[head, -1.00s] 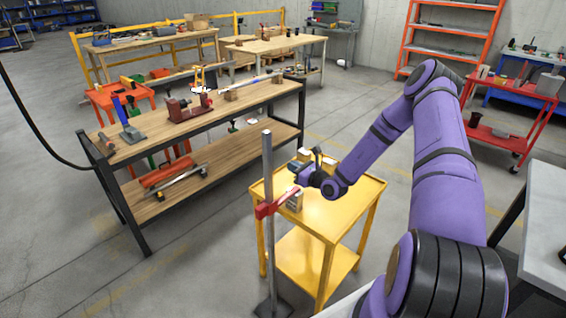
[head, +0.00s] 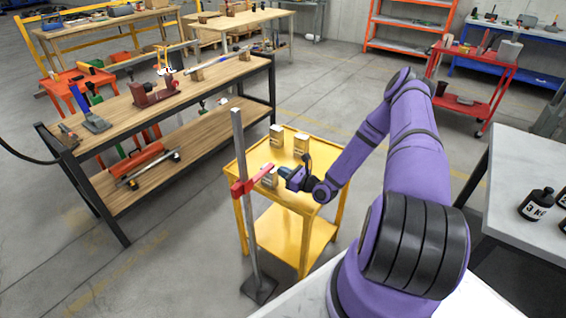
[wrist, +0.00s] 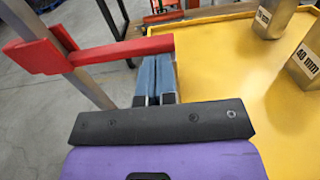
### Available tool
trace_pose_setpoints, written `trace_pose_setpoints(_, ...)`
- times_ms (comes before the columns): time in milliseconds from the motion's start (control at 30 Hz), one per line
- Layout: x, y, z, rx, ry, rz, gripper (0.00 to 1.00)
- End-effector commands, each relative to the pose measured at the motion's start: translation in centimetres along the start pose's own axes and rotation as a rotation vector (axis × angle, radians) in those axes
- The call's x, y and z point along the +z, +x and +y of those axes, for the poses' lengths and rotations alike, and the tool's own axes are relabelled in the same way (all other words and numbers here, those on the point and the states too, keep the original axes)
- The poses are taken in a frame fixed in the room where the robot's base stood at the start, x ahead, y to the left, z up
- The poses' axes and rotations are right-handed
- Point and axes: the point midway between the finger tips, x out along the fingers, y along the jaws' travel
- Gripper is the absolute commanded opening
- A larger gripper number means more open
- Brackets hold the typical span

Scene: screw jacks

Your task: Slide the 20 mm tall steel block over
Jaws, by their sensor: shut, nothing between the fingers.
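Three steel blocks with white labels stand on the yellow cart top (head: 318,176). The far-left block (head: 277,133) also shows in the wrist view (wrist: 270,17); its label may read 20 mm, but I cannot be sure. The block to its right (head: 301,146) reads 40 mm in the wrist view (wrist: 303,62). A third block (head: 270,180) is under the red arm, close to my gripper; its label is unreadable and it is not visible in the wrist view. My gripper (head: 285,172) is shut and empty, its blue fingers (wrist: 154,78) beside the red arm's tip.
A grey upright post (head: 244,190) on a dark base carries the red arm (head: 252,180), which reaches over the cart's left edge beside my fingers. A wooden workbench (head: 165,103) stands to the left. The cart's front right top is clear.

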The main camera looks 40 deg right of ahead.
Motion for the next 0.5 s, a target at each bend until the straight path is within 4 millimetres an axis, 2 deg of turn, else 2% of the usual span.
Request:
trace_pose_setpoints(100,-2.2,0.0,0.1,0.0,0.002,0.0,0.0)
trace_pose_setpoints(300,-4.8,0.0,0.0,0.0,0.001,0.0,0.0)
trace_pose_setpoints(367,-5.4,0.0,0.0,0.0,0.001,0.0,0.0)
trace_pose_setpoints(500,-5.1,0.9,0.0,0.0,0.0,-0.001,0.0)
